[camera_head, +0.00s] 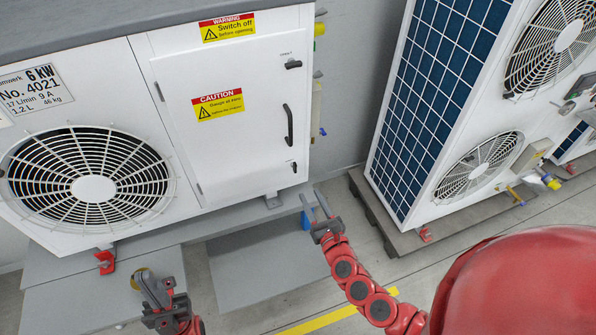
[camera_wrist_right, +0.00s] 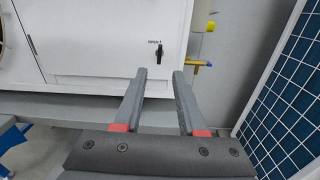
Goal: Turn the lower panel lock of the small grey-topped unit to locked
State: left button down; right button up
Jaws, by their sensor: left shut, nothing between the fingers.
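The small grey-topped unit (camera_head: 230,150) stands at the left, white with a fan grille and a closed front panel. Its lower panel lock (camera_head: 293,167) is a small black knob near the panel's lower right corner. In the right wrist view the lock (camera_wrist_right: 159,53) stands roughly upright beside a small printed label that seems to read OPEN. My right gripper (camera_head: 318,203) is open and empty, below and to the right of the lock. In its wrist view the fingertips (camera_wrist_right: 160,74) lie just below the lock, apart from it. My left gripper (camera_head: 156,284) is shut and empty, low at the left.
The panel also has an upper lock (camera_head: 293,64) and a black handle (camera_head: 288,124). A blue-gridded unit (camera_head: 430,110) stands on the right across a narrow gap. A yellow-handled valve (camera_wrist_right: 198,63) shows right of the fingers. Grey plates (camera_head: 265,265) lie in front.

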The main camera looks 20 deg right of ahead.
aim_at(296, 169)
jog(key=w, duration=1)
jog(key=shift+w+a, duration=0.2)
jog(key=shift+a, duration=0.1)
grip_shut()
